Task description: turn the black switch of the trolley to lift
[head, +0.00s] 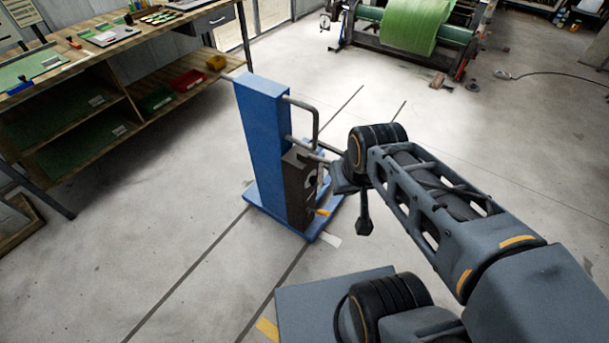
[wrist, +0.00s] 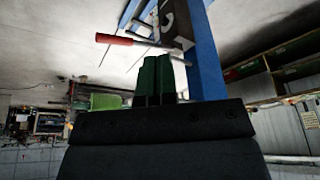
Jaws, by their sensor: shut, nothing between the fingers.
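The blue trolley (head: 262,125) stands upright on the floor in the middle of the head view, with a dark box (head: 297,190) on its side facing my arm. The wrist view shows its blue column (wrist: 206,60) and the dark box with a pale curved mark (wrist: 167,14). I cannot make out the black switch for certain in either view. My gripper (wrist: 155,60) is shut and empty, its green fingers side by side, in front of the box and column. In the head view my wrist hides most of it. Whether the fingertips touch the trolley is unclear.
A red-handled rod (wrist: 114,40) projects beside the box in the wrist view. A grey tube handle (head: 315,118) sticks out from the column. A workbench (head: 110,50) stands at the left, and a machine with a green roll (head: 415,25) at the back. The floor between is clear.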

